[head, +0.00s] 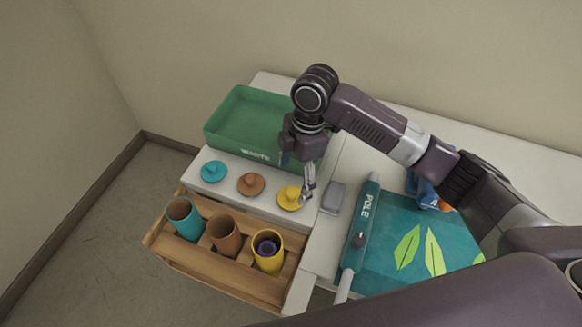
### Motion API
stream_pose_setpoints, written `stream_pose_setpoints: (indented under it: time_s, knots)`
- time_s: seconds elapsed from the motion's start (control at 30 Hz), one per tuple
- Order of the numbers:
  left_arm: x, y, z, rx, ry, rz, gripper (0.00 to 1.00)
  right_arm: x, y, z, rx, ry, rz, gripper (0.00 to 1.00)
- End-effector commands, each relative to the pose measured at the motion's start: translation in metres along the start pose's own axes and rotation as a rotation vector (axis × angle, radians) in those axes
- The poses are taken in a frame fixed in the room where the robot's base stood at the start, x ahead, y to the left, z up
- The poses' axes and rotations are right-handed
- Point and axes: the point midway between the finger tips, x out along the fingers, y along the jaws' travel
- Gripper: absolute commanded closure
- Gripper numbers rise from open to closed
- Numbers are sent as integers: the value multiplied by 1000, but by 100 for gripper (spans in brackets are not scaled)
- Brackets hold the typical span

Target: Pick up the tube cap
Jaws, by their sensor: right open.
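Three round caps with knobs lie in a row on the white surface: a teal cap (213,171), a brown cap (251,184) and a yellow cap (289,198). My right gripper (307,193) points down at the right edge of the yellow cap. It is open, and its fingers partly overlap the cap in the picture; I cannot tell whether they touch it. A teal tube (184,218), a brown tube (224,235) and a yellow tube (268,251) stand in a wooden rack in front. The yellow tube has a purple item inside. My left gripper is not in view.
A green bin (226,118) stands behind the caps. A small grey block (333,197) lies right of the gripper. A teal pole-like tool (360,230) and a teal sheet with leaf shapes (395,215) lie further right. A blue and orange item (424,193) is partly hidden by my arm.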

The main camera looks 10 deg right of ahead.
Motion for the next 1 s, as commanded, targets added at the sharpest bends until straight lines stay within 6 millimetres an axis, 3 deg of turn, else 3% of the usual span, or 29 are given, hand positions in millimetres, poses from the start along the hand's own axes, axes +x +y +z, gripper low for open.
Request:
stream_pose_setpoints:
  time_s: [0.2, 0.33, 0.47, 0.6, 0.77, 1.0]
  knots:
    - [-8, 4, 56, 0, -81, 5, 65, 13, -1, 0, 1, 1, -4, 25]
    - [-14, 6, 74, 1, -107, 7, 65, 27, 0, 0, 1, 1, -4, 25]
    - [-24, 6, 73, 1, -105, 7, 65, 42, 2, 4, 3, 0, -5, 25]
    - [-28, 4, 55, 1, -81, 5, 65, 65, 4, 6, 1, 1, -4, 25]
    - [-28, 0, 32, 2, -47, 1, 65, 77, 6, 7, 0, 0, 0, 25]
    - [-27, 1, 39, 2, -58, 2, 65, 78, 6, 7, -1, 0, 1, 28]
